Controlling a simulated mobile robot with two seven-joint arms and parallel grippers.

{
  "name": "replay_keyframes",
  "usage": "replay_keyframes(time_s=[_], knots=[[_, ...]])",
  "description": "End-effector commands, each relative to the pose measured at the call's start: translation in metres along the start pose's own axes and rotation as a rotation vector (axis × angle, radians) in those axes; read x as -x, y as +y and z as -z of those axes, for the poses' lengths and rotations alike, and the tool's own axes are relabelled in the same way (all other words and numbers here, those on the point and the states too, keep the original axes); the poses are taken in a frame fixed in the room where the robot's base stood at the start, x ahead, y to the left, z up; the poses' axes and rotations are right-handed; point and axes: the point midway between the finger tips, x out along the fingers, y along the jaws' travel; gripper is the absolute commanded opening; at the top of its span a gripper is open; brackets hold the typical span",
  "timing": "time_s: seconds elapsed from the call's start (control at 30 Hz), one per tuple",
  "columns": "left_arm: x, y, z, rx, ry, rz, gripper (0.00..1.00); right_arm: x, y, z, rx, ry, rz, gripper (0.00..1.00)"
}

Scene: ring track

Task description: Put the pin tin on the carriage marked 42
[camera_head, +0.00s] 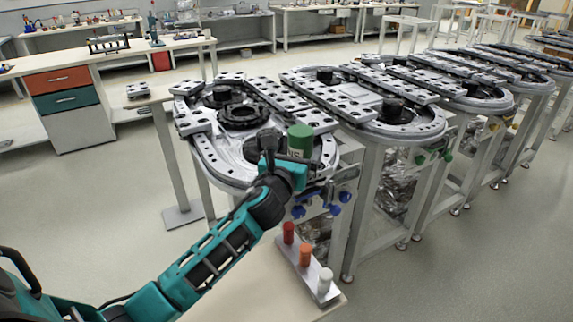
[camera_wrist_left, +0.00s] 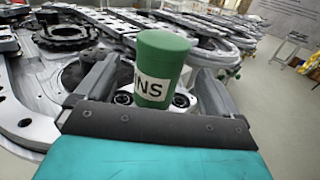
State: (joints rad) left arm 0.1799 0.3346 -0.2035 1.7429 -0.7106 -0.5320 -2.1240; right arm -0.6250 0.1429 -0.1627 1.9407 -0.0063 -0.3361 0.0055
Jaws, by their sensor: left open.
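The pin tin (camera_head: 301,137) is a green cylinder with a white label, standing upright at the near end of the nearest ring track (camera_head: 222,158). In the left wrist view the tin (camera_wrist_left: 160,60) shows the letters "NS". My left gripper (camera_head: 289,156) is open, with one finger on each side of the tin, as the left wrist view also shows (camera_wrist_left: 158,72). A grey part with dark round holes (camera_wrist_left: 181,101) lies at the tin's base; I cannot tell whether the tin rests on it. No number 42 is readable. My right gripper is not in view.
A black ring (camera_head: 243,116) lies on the nearest track. A light table (camera_head: 262,290) in front holds a grey strip with red (camera_head: 288,232), orange (camera_head: 305,254) and white (camera_head: 325,280) cylinders. More tracks extend back right. Open floor (camera_head: 480,250) lies at the right.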

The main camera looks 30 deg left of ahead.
Motion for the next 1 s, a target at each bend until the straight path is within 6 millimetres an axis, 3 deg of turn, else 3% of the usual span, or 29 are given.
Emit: replay_keyframes(time_s=[0.2, 0.4, 1.0], knots=[[0.045, 0.000, 0.001, -0.002, 0.002, 0.001, 0.95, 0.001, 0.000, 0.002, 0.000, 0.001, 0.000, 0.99], [0.069, 0.000, 0.000, -0.001, 0.000, 0.000, 0.95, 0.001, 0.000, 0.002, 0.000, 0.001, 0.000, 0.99], [0.076, 0.000, 0.000, 0.000, -0.001, -0.001, 0.95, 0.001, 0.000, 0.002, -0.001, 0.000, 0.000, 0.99]])
